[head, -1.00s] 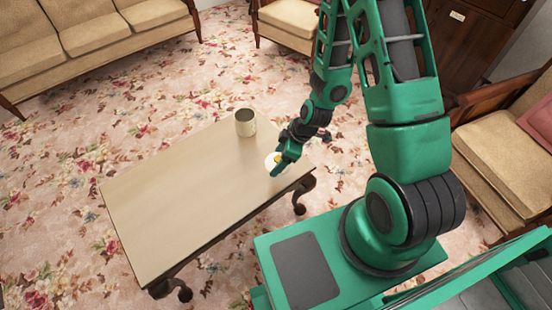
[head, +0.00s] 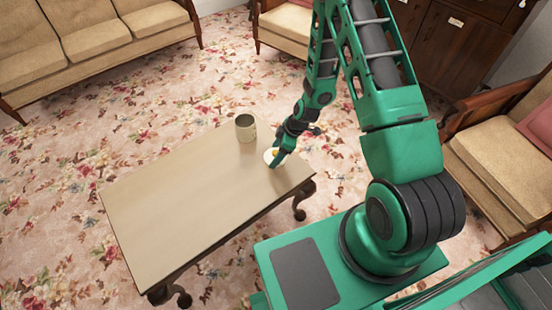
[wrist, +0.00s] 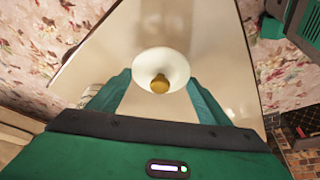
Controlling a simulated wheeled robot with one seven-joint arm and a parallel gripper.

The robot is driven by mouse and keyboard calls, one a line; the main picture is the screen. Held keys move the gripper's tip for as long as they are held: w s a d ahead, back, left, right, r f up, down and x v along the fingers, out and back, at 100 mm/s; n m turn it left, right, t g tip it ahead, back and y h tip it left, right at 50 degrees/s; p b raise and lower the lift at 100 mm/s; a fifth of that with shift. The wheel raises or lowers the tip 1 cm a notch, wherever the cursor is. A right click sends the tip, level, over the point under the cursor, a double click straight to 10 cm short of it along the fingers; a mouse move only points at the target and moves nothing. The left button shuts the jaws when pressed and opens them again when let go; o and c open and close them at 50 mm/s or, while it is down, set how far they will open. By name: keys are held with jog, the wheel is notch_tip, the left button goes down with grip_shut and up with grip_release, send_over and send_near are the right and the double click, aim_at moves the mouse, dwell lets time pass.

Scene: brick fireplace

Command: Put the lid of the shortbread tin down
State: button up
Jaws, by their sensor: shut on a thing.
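The shortbread tin (head: 245,130) is a beige cylinder with an open, dark top, upright near the far edge of the table (head: 180,205). The lid (head: 268,153) is a small white disc at the table's far right end, right of the tin and apart from it. In the wrist view the lid (wrist: 147,64) shows face-on with a round golden knob (wrist: 160,84). My gripper (head: 277,159) is shut on the lid, with its green fingers on either side of the knob. The head view does not clearly show any gap between lid and table.
Most of the tabletop, left of and in front of the lid, is clear. A sofa (head: 85,35) stands at the back left, and armchairs stand at the back (head: 285,25) and right (head: 500,165). Floral carpet surrounds the table.

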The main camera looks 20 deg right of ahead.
jog(key=shift+f, duration=1.9)
jog(key=o, duration=1)
